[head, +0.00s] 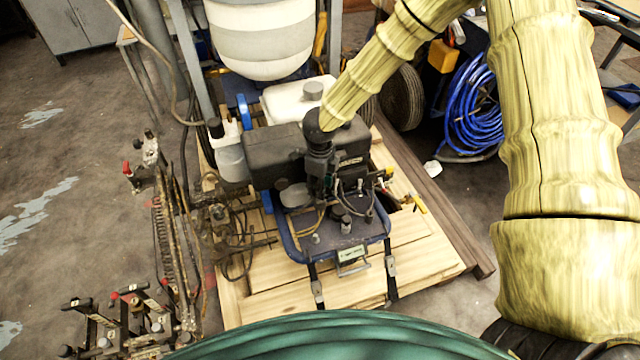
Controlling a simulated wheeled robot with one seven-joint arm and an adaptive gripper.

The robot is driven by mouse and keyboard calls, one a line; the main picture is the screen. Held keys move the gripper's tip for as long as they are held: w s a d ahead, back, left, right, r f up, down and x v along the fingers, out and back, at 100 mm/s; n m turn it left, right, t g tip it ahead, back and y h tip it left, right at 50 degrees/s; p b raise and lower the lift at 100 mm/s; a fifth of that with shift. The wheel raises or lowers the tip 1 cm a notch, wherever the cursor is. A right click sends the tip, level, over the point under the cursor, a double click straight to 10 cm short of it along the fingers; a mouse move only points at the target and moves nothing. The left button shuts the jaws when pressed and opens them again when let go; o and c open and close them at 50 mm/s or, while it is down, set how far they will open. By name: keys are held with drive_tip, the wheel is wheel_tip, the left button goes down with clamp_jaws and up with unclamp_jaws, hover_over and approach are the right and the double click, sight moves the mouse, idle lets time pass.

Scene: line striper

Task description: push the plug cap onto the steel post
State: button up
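My gripper (322,188) is black and hangs at the end of my yellow arm. It points down over the engine deck of the striper, in front of a dark box-shaped housing (274,150). Its fingertips blend into the dark parts around them, so I cannot tell whether they are open or shut or hold anything. A short upright metal post (346,226) stands on the deck (335,248), below and right of my gripper; it may be the steel post. Thin leads and small fittings crowd beside it. I cannot pick out the plug cap.
The striper sits on a wooden pallet (430,252). A rusty frame with levers and springs (165,235) stands at the left. A coil of blue hose (474,112) is at the back right, near a black wheel (403,98). The floor at far left is mostly clear.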

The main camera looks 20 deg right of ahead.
drive_tip(key=c, duration=0.6)
clamp_jaws()
drive_tip(key=shift+r+p, duration=0.4)
drive_tip(key=shift+p, duration=0.15)
drive_tip(key=shift+r+p, duration=0.3)
drive_tip(key=shift+p, duration=0.1)
drive_tip(key=shift+r+p, duration=1.95)
drive_tip(key=shift+p, duration=0.25)
drive_tip(key=shift+s, duration=0.1)
